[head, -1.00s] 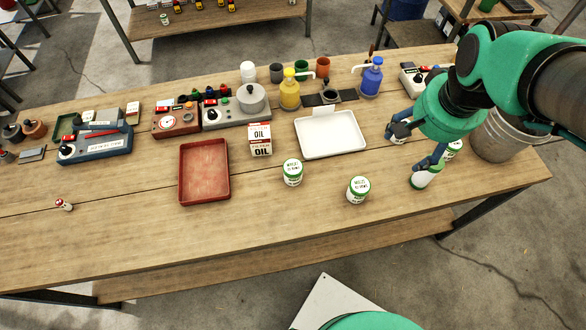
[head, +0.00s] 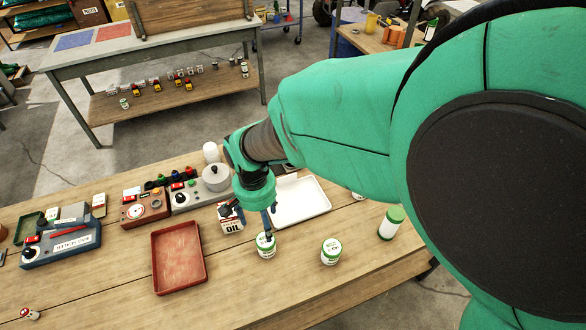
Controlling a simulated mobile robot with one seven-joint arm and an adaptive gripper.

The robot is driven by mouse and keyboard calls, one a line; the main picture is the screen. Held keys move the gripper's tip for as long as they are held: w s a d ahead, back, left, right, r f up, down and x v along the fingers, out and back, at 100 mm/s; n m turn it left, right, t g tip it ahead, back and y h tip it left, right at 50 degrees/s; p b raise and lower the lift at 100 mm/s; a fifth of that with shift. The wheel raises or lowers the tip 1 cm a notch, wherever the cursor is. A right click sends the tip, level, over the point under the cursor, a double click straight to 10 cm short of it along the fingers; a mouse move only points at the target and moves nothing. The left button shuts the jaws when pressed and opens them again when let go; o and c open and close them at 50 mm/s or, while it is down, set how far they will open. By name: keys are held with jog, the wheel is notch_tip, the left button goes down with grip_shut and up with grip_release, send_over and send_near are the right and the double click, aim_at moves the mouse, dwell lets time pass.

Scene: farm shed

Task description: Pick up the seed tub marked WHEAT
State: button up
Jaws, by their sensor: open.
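Several white seed tubs with green lids stand on the wooden table; their labels are too small for me to tell which is marked WHEAT. One tub (head: 265,250) is directly by my gripper (head: 250,222), with a blue finger in front of its upper part. I cannot tell whether they touch. The other finger is left of it, in front of the oil carton (head: 233,226). My gripper is open and points down. A second tub (head: 331,252) stands to the right. A taller one (head: 391,223) is farther right, and another (head: 358,195) is mostly hidden by my arm.
A red tray (head: 179,284) lies left of the tubs. A white tray (head: 315,197) lies behind my gripper. Behind the carton stands a grey scale-like device (head: 188,197) with a pot. The table front between the red tray and the tubs is clear. My arm hides the table's right back.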

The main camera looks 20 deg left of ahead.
aim_at(264, 235)
dwell(0.3)
jog(key=shift+d+f+b, duration=0.1)
jog(key=shift+f+b, duration=0.65)
jog(key=shift+f, duration=3.55)
jog(key=shift+s+d+f+b, duration=0.15)
jog(key=shift+f+b, duration=0.55)
jog(key=shift+f, duration=1.9)
jog(key=c, duration=1.4)
